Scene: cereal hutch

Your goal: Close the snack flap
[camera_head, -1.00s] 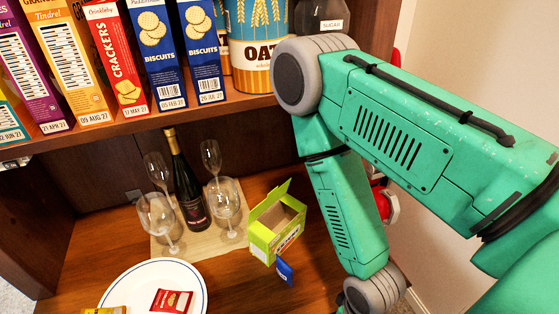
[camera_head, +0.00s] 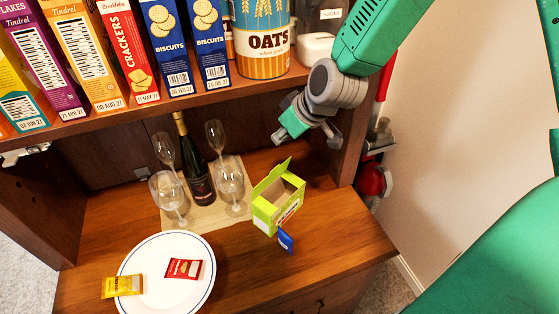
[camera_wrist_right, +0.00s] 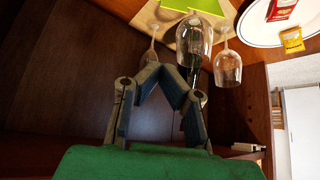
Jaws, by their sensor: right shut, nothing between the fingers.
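The snack box (camera_head: 277,208) is a small lime-green carton on the wooden counter, its top open. Its flap (camera_head: 271,178) stands up, tilted, along the box's back left edge. My right gripper (camera_head: 308,126) is shut and empty, above and behind the box, just below the shelf edge and apart from the flap. In the right wrist view my gripper's fingers (camera_wrist_right: 162,82) point towards the glasses, and a lime-green piece (camera_wrist_right: 195,6) shows at the top edge. My left gripper is not in view.
A dark bottle (camera_head: 198,180) and several glasses (camera_head: 168,192) stand on a mat left of the box. A blue packet (camera_head: 286,240) is at its front. A white plate (camera_head: 150,290) holds two packets. Cereal boxes and an oats canister (camera_head: 262,45) line the shelf above.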

